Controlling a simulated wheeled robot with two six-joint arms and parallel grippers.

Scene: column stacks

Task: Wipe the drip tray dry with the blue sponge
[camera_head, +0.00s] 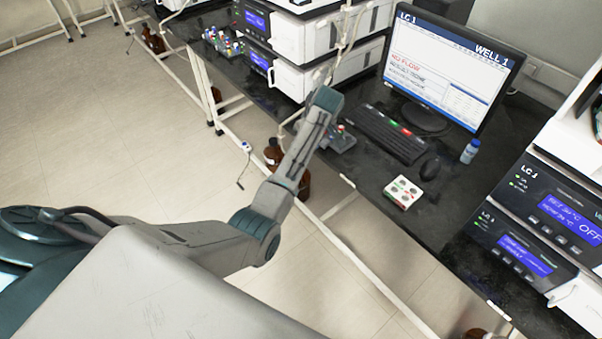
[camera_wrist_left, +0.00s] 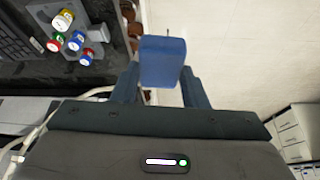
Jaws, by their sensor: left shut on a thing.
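My left gripper (camera_wrist_left: 161,88) is shut on the blue sponge (camera_wrist_left: 162,62), a plain block held between the two fingers in the left wrist view. Behind the sponge in that view are pale floor and the edge of the dark bench, and the sponge looks clear of any surface. In the head view my left arm reaches over the bench edge, and its fingers and the sponge are hidden behind the arm. I cannot make out the drip tray for certain in either view. My right gripper is not in view.
A grey rack with colour-capped vials (camera_head: 341,139) sits near the bench edge, close to my wrist. A keyboard (camera_head: 393,133), a mouse (camera_head: 430,167), a white vial holder (camera_head: 402,192) and a monitor (camera_head: 447,70) stand to the right. Brown bottles (camera_head: 272,154) are below the bench.

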